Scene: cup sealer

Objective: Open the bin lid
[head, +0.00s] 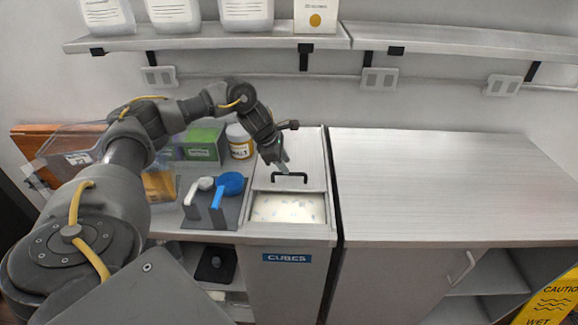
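The bin (285,272), labelled CUBES, stands in the middle of the head view. Its lid (307,153) is a light panel with a black handle (290,175) near its front edge. The lid covers the back part of the bin. The front part is open and shows whitish cubes (288,208) inside. My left gripper (284,168) points down just above and behind the handle, at its left end. Whether its fingers touch the handle or are spread is too small to tell. My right gripper is not in view.
Left of the bin are a blue scoop (229,185) and a white scoop (199,188) on a dark holder. Behind them stand a green box (205,145) and a jar (239,143). The right countertop (450,185) is clear. Wall shelves (450,40) run above.

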